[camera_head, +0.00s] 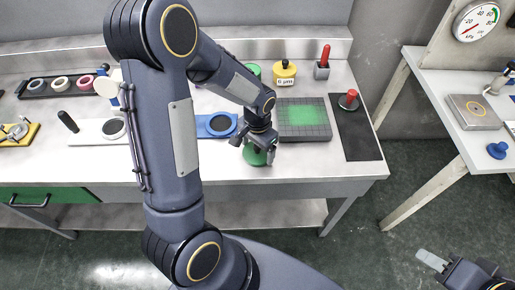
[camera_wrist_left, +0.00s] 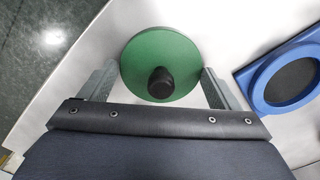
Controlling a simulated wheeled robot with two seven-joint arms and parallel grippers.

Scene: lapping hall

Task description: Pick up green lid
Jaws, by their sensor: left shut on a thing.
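The green lid (camera_head: 259,157) is a round disc with a black knob, near the front edge of the steel bench. In the left wrist view the green lid (camera_wrist_left: 160,52) lies between the two fingers, one on each side of its rim. My left gripper (camera_head: 259,146) is shut on it from above; its fingers also show in the left wrist view (camera_wrist_left: 158,88). Whether the lid touches the bench is unclear. My right gripper (camera_head: 434,261) is at the bottom right, partly cut off, away from the bench.
A blue plate with a dark disc (camera_head: 219,123) lies left of the lid. A grey block with a green patch (camera_head: 303,133) and a dark mat (camera_head: 359,142) lie to the right. A side table (camera_head: 445,92) is at right.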

